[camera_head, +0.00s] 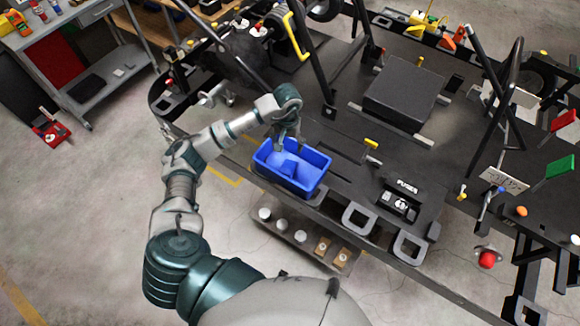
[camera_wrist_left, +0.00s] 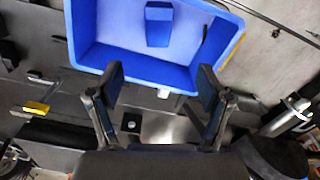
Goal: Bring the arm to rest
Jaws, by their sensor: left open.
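My left arm reaches in from the lower left in the head view. A blue object (camera_wrist_left: 159,24) lies inside the bin. My right gripper is not in view.
A black box (camera_head: 403,92) and a fuse box (camera_head: 399,199) sit on the kart deck. Black frame bars rise behind and to the right. A lower shelf (camera_head: 300,237) holds several small parts. A grey cart (camera_head: 85,65) stands at the upper left.

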